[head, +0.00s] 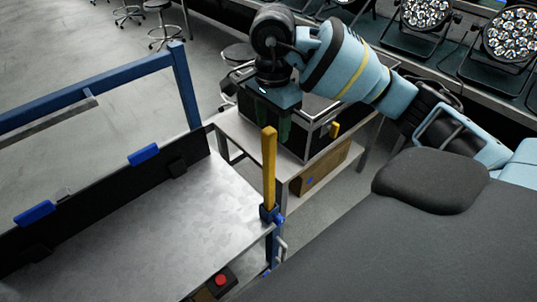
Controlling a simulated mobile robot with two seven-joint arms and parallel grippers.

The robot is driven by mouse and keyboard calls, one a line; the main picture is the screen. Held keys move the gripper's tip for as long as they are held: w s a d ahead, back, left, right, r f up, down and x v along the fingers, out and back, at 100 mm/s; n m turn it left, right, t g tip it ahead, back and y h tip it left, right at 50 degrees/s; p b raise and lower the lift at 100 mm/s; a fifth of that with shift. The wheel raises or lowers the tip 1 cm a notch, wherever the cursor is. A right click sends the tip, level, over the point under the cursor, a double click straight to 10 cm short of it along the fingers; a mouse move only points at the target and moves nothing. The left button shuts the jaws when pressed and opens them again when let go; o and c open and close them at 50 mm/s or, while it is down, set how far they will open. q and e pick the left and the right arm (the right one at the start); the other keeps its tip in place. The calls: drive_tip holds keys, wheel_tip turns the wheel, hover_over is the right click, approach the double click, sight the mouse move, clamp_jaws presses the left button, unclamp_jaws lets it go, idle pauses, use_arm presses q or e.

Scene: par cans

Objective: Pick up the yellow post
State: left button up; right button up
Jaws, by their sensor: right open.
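The yellow post (269,170) stands upright at the near right corner of a metal-topped cart (170,215), its foot in a blue corner bracket (268,213). My right gripper (272,120) points down at the post's top end. Its two green fingers are apart, one to each side of the post's top in the picture. I cannot tell whether the post's tip is between the fingers or in front of them. No contact shows. My left gripper is not in view.
A black case (312,115) stands on a metal table (236,133) behind the post, with a yellow-brown box (322,172) below. A blue rail frame (100,85) rises at the left. A red button (221,280) is at the cart's front. Stage lights (512,35) line the back right.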

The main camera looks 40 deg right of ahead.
sight(270, 146)
drive_tip(key=shift+f, duration=1.35)
drive_tip(key=shift+w+f, duration=0.2)
drive_tip(key=shift+f, duration=1.1)
drive_tip(key=shift+w+f, duration=0.2)
drive_tip(key=shift+f, duration=1.05)
drive_tip(key=shift+c, duration=1.2)
drive_tip(key=c, duration=0.7)
drive_tip(key=shift+c, duration=0.3)
drive_tip(key=shift+r, duration=0.1)
